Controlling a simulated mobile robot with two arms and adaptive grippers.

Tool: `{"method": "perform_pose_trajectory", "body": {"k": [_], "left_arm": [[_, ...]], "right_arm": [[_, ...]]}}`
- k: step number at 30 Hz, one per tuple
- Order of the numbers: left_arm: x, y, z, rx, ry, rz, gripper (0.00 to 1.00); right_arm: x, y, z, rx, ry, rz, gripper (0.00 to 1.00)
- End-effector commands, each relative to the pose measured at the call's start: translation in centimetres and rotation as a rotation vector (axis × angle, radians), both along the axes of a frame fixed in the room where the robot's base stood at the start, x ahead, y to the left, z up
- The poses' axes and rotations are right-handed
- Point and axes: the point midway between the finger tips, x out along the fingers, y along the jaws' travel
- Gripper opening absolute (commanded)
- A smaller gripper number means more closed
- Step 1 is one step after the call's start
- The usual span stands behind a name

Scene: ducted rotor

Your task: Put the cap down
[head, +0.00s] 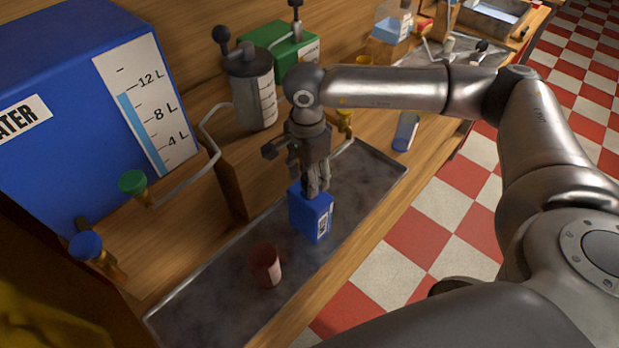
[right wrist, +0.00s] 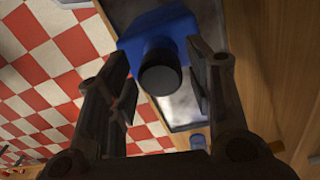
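A black round cap (right wrist: 160,75) shows in the right wrist view, over the top of a blue container (right wrist: 158,38). In the head view the blue container (head: 311,214) stands upright on the metal tray (head: 205,300), and my gripper hides the cap. My right gripper (head: 318,190) points down over the container's top. In the right wrist view its fingers (right wrist: 162,85) are on either side of the cap, with narrow gaps showing. I cannot tell whether the cap sits on the container or just above it. My left gripper is not in view.
A dark red cup (head: 266,265) stands on the tray near the container. A large blue water tank (head: 70,90), a green-handled tap (head: 133,183) and a blue-handled tap (head: 88,247) are at left. A grey canister (head: 252,95) stands behind. The tray's lower left part is clear.

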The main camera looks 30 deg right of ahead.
Motion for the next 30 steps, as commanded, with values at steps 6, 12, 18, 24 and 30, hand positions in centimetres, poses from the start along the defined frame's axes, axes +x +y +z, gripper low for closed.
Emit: {"method": "perform_pose_trajectory", "body": {"k": [6,12,18,24,30], "left_arm": [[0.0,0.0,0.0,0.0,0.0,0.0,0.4],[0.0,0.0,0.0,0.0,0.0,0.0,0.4],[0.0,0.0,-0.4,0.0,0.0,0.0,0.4],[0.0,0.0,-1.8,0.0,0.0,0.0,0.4],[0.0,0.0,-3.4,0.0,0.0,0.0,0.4]], "right_arm": [[0.0,0.0,0.0,0.0,0.0,0.0,0.25],[0.0,0.0,0.0,0.0,0.0,0.0,0.22],[0.0,0.0,0.3,0.001,-0.001,0.0,0.22],[0.1,0.1,1.8,0.002,-0.005,0.0,0.22],[-1.9,0.6,5.1,0.0,-0.006,0.005,0.22]]}}
